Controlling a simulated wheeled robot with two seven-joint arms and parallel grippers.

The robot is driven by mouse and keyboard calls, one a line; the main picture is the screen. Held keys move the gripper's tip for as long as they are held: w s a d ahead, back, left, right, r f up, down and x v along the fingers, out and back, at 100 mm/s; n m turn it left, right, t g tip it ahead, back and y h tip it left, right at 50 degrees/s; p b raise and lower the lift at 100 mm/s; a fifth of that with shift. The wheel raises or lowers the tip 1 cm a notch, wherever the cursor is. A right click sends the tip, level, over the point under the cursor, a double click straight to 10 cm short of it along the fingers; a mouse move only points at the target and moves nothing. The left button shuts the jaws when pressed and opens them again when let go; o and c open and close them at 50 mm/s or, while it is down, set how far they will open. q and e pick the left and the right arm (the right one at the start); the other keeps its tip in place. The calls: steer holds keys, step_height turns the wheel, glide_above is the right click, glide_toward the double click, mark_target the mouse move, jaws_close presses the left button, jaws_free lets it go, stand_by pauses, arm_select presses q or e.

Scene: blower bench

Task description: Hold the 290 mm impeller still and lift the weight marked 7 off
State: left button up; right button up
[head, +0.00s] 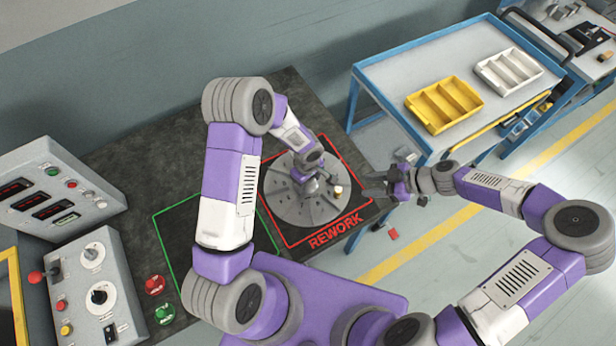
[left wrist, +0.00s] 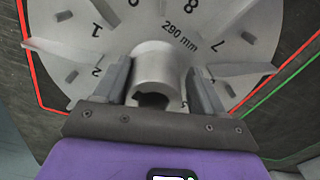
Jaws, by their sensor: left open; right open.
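The 290 mm impeller (head: 290,205) is a grey bladed disc lying in the red-outlined REWORK square. In the left wrist view its face (left wrist: 205,20) shows "290 mm" and printed numbers, including a 7. My left gripper (head: 307,177) is over its centre; in the left wrist view the open fingers (left wrist: 155,85) stand on either side of the hub (left wrist: 153,68). A small pale cylinder with a brownish base (head: 337,191) stands near the impeller's right edge; I cannot read any mark on it. My right gripper (head: 373,188) is open and empty, right of the impeller, near the bench edge.
A green-outlined square (head: 180,214) lies left of the REWORK square, partly behind my left arm. Control boxes (head: 92,275) stand at the bench's left. A blue cart (head: 400,65) at the back right carries a yellow tray (head: 436,117) and a white tray (head: 496,83).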

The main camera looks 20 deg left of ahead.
arm_select(q)
steer(key=c, duration=1.3)
steer(key=shift+f, duration=0.1)
steer(key=shift+s+b, duration=0.1)
steer(key=shift+b, duration=0.3)
